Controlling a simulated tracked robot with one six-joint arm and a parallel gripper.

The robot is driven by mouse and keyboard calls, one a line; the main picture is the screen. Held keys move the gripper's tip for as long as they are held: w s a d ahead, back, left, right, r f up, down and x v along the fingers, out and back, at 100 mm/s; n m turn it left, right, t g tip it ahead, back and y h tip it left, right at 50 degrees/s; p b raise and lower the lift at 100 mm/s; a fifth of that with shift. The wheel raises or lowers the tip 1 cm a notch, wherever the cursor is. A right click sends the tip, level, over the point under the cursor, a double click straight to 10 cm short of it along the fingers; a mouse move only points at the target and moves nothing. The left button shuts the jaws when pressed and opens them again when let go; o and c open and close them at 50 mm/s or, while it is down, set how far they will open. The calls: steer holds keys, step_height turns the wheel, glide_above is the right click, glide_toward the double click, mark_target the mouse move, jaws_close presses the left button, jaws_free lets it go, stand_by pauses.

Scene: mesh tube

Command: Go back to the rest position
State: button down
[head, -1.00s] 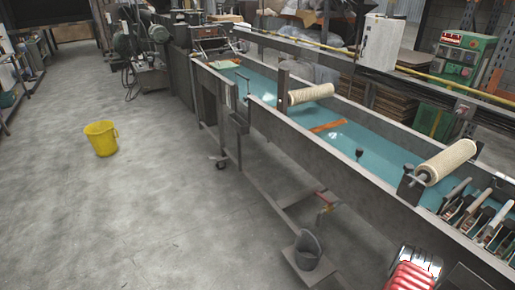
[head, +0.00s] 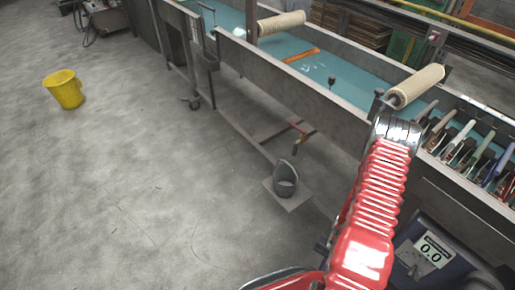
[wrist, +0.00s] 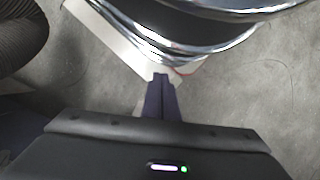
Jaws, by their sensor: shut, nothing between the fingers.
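My gripper (wrist: 161,82) shows in the wrist view as two dark fingers pressed together, with nothing between them. It points at a shiny chrome and black curved surface close ahead, which looks like part of my own body. In the head view my red ribbed arm rises from the bottom to a silver joint in front of the long trough (head: 320,115). The gripper itself cannot be made out in the head view.
A roller (head: 416,87) and several upright-handled tools (head: 463,147) sit at the trough's right end, near my arm. A yellow bucket (head: 66,92) stands on open concrete at left.

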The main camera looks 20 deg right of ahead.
steer(key=w+a+r+n+h, duration=0.1)
steer(key=w+r+n, duration=0.15)
steer(key=r, duration=0.75)
steer(key=w+a+r+n, duration=0.15)
steer(key=w+r, duration=0.25)
steer(key=r, duration=0.7)
steer(key=w+a+r+n+h, duration=0.15)
steer(key=w+r, duration=0.25)
steer(key=r, duration=0.6)
steer(key=s+a+r+n+t, duration=0.1)
steer(key=a+r, duration=0.4)
steer(key=r, duration=0.5)
steer(key=s+a+r+n+t, duration=0.1)
steer(key=a+r+t, duration=0.3)
steer(key=r, duration=0.6)
steer(key=s+a+r+n+t, duration=0.1)
steer(key=a+r+n+t, duration=0.2)
steer(key=a+r, duration=0.5)
step_height(320, 180, up, 2)
steer(key=shift+r+n, duration=0.1)
steer(key=shift+n, duration=0.25)
steer(key=shift+s+d+h, duration=0.1)
steer(key=shift+h, duration=0.15)
